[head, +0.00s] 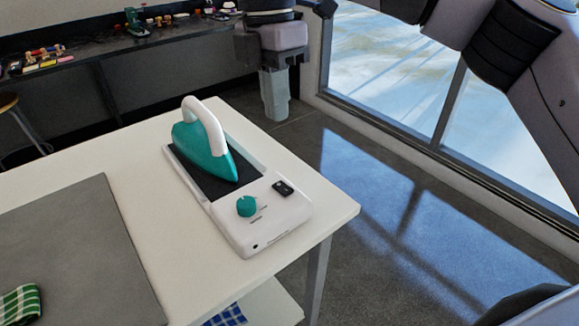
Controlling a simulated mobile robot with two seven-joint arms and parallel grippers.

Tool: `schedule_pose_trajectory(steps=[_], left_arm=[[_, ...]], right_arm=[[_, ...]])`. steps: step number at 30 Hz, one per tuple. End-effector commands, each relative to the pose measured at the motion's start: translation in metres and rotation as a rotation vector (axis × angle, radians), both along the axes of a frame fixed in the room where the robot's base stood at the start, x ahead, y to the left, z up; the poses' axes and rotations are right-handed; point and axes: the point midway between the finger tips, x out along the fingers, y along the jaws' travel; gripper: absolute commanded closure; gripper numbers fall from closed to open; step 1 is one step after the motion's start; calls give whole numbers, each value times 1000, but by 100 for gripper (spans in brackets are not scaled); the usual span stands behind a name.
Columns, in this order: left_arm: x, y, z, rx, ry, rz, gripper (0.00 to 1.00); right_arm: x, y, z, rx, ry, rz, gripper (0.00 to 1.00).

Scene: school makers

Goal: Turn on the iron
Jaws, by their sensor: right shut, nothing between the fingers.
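The iron (205,150) is teal with a white arched handle. It rests on the dark pad of a white base station (228,222) near the right side of a white table. The front of the station has a round teal knob (246,206) and a small black switch (283,188). I cannot tell the switch's setting. My right gripper (276,112) points down beyond the table's far right edge, behind and to the right of the iron. Its fingers are shut and empty, and it touches nothing. My left gripper is not in view.
The white table (145,135) carries a grey mat (75,255) and a green checked cloth (20,304) at the left. A dark bench (120,48) with small items stands against the back wall. A large window fills the upper right. Open floor (390,230) lies right of the table.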

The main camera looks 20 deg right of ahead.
Motion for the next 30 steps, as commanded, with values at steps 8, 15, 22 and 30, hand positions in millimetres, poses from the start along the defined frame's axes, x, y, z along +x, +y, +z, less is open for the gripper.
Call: schedule_pose_trajectory(steps=[8, 15, 22, 30], left_arm=[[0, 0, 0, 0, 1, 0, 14], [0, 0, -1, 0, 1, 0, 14], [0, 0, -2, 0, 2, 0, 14], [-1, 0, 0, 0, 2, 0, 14]], right_arm=[[1, -4, 4, -18, -7, -17, 100], [0, -4, -2, -17, -5, -15, 100], [-4, -6, -40, -18, -3, -14, 100], [-11, -8, -96, -16, -3, -14, 100]])
